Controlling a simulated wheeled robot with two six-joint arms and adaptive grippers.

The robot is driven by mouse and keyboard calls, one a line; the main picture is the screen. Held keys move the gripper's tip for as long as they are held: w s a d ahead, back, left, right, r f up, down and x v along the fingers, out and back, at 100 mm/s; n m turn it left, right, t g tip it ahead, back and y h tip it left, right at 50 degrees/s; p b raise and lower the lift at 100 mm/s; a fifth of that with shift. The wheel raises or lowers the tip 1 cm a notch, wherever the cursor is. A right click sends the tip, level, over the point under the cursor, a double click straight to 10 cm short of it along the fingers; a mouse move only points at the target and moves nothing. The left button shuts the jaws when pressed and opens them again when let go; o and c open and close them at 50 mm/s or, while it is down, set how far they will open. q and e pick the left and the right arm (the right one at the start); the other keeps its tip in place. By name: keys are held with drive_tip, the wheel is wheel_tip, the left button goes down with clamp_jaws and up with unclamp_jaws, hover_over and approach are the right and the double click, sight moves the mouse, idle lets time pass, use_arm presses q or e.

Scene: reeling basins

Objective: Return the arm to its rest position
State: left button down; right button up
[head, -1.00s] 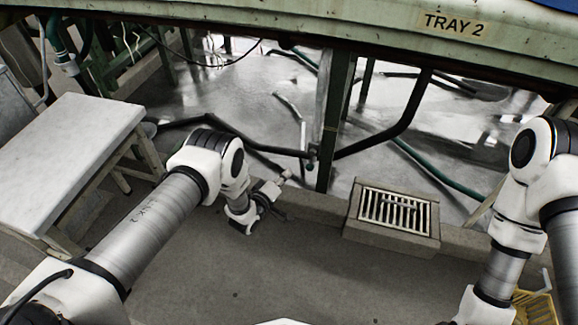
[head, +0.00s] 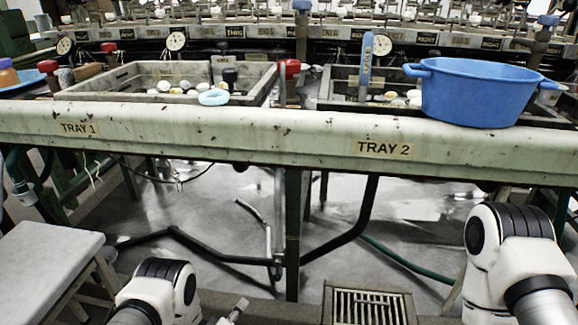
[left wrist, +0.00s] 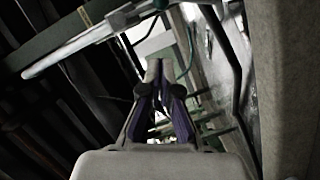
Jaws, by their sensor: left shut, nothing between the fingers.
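My left arm comes in at the bottom left of the head view, bent at a white and black joint. The tip of my left gripper (head: 237,309) just shows at the bottom edge, low in front of the bench. In the left wrist view the fingers of my left gripper (left wrist: 160,80) are together, with nothing between them. My right arm shows at the right edge of the head view; its gripper is outside the picture.
A green bench edge (head: 230,124) marked TRAY 1 and TRAY 2 crosses above my arms. A blue tub (head: 475,95) stands on it at right. A pale table (head: 40,255) stands at left; a floor drain grate (head: 368,306) lies at bottom centre.

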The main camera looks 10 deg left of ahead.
use_arm(q)
wheel_tip(320, 180, up, 7)
drive_tip(key=w, duration=0.3)
drive_tip(key=s+a+f+m+g+y, duration=0.1)
drive_tip(key=s+a+m+g+y, duration=0.3)
drive_tip(key=s, duration=0.8)
drive_tip(key=s+d+f+m+g+h, duration=0.1)
drive_tip(key=s+g, duration=0.5)
drive_tip(key=s, duration=0.7)
drive_tip(key=s+a+f+m+g+y, duration=0.25)
drive_tip(key=s+g, duration=0.25)
drive_tip(key=s, duration=0.7)
wheel_tip(320, 180, up, 36)
drive_tip(key=m+p, duration=0.1)
drive_tip(key=p, duration=3.4)
drive_tip(key=shift+d+r+m+g+p, duration=0.2)
drive_tip(key=shift+d+m+g+p, duration=0.05)
drive_tip(key=shift+m+g+p, duration=0.15)
drive_tip(key=shift+s, duration=0.1)
